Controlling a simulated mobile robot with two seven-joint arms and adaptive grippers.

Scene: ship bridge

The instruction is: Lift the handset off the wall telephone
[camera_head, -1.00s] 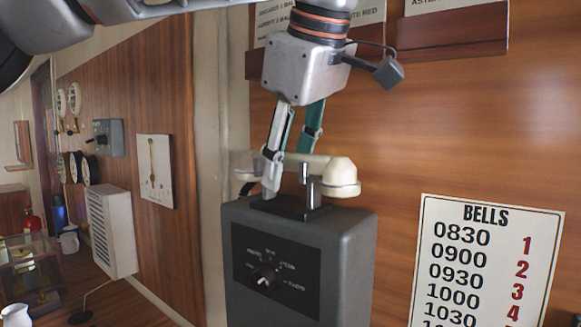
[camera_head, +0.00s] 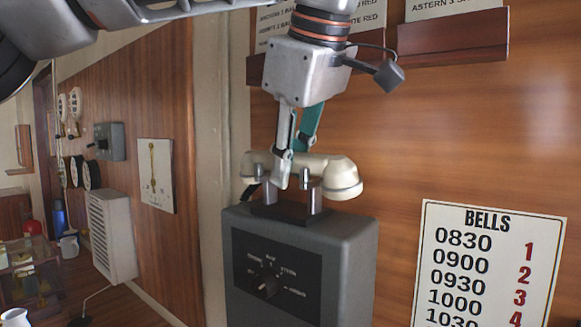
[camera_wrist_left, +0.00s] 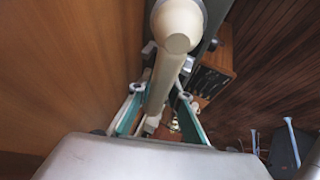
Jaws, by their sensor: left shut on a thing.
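The cream handset (camera_head: 338,176) lies level across the top of the grey wall telephone (camera_head: 350,250), at the metal cradle posts (camera_head: 315,198) on a black base. I cannot tell whether it still touches the cradle. My left gripper (camera_head: 290,166) comes down from above and is shut on the handset's grip, one finger on each side. My right gripper is not in view.
A wood-panelled wall stands behind, with a BELLS sign (camera_head: 490,265) right of the telephone. A wooden rack (camera_head: 450,38) with sign plates is above, close to my left wrist. A white louvred box (camera_head: 110,235) hangs on the left wall.

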